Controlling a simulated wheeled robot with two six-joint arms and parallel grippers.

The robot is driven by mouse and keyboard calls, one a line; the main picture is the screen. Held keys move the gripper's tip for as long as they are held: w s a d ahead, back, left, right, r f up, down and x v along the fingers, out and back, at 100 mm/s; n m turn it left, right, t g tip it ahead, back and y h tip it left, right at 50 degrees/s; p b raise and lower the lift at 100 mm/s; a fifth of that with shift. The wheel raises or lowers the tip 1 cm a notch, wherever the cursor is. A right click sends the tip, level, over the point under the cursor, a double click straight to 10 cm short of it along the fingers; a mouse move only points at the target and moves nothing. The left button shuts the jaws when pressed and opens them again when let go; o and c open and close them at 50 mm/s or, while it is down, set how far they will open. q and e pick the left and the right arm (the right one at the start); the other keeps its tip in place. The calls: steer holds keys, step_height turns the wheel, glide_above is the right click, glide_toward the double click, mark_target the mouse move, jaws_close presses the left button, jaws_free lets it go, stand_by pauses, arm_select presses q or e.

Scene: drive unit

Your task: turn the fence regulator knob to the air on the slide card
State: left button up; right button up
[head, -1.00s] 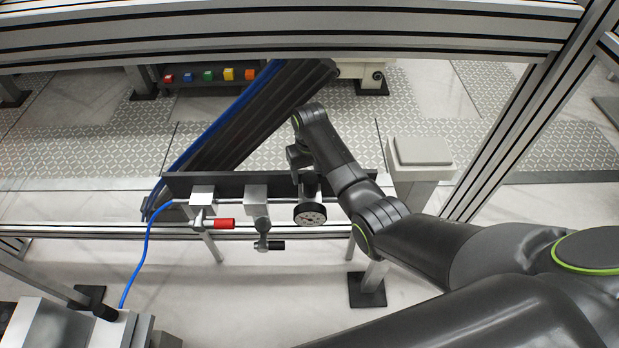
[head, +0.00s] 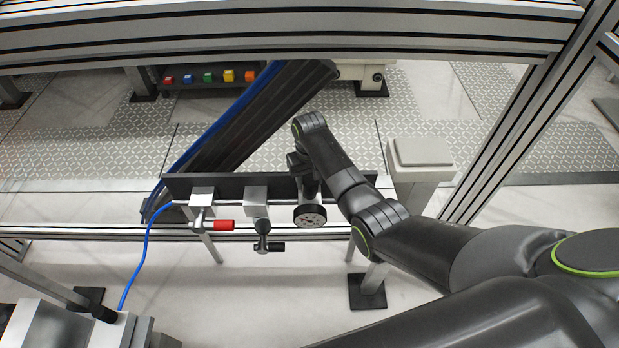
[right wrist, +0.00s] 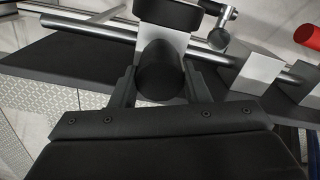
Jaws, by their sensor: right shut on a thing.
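The regulator's dark round knob (right wrist: 162,72) shows in the right wrist view between the fingers of my right gripper (right wrist: 159,88), which is shut on it. Behind the knob is the regulator's pale block (right wrist: 158,42) with the black gauge body (right wrist: 168,13). My right gripper (head: 303,166) comes down on the regulator from above and hides most of the knob. No slide card can be made out. My left gripper is in neither view.
Left of the regulator on the same rail (head: 232,185) are a red-handled valve (head: 223,225) and a black-handled valve (head: 268,246). A blue hose (head: 146,255) runs down at left. A pale post (head: 420,160) stands close right of my forearm. A dark conveyor (head: 250,115) slopes behind.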

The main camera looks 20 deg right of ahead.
mark_target(310, 178)
steer(key=m+p, duration=0.2)
steer(key=p, duration=0.1)
steer(key=shift+r, duration=0.35)
steer(key=shift+f+m+p, duration=0.2)
steer(key=shift+m+p, duration=0.45)
steer(key=shift+m, duration=0.35)
steer(key=shift+f+m, duration=0.15)
steer(key=shift+m, duration=0.35)
steer(key=o, duration=1)
steer(key=shift+r+p, duration=0.3)
steer(key=shift+r, duration=0.15)
step_height(310, 178, up, 16)
steer(key=shift+r+p, duration=0.25)
steer(key=shift+p, duration=0.7)
